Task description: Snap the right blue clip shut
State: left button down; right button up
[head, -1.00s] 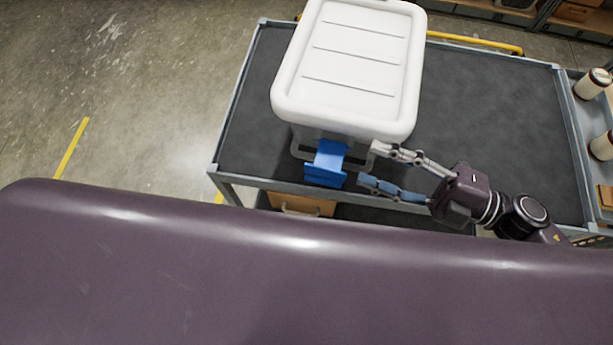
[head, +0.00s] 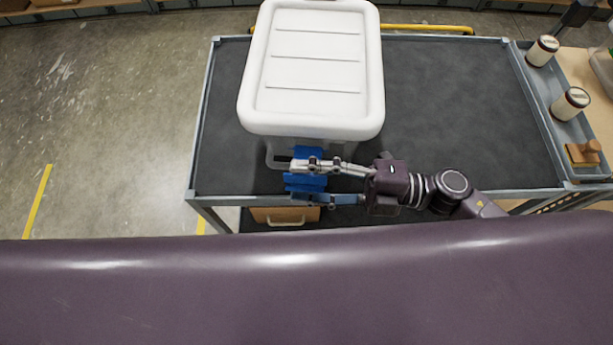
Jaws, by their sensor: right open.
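A white-lidded box (head: 312,65) stands on the cart's dark top. One blue clip (head: 308,183) shows at the near side of the box, below the lid rim. It looks swung outward from the box wall, though my fingers cover part of it. My right gripper (head: 300,181) comes in from the right and is open. One finger lies across the upper part of the clip and the other passes by its lower edge; I cannot tell whether they touch it. My left gripper is not in view.
The cart top (head: 455,115) is clear right of the box. My purple body fills the front.

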jog(key=shift+c, duration=0.3)
grip_shut()
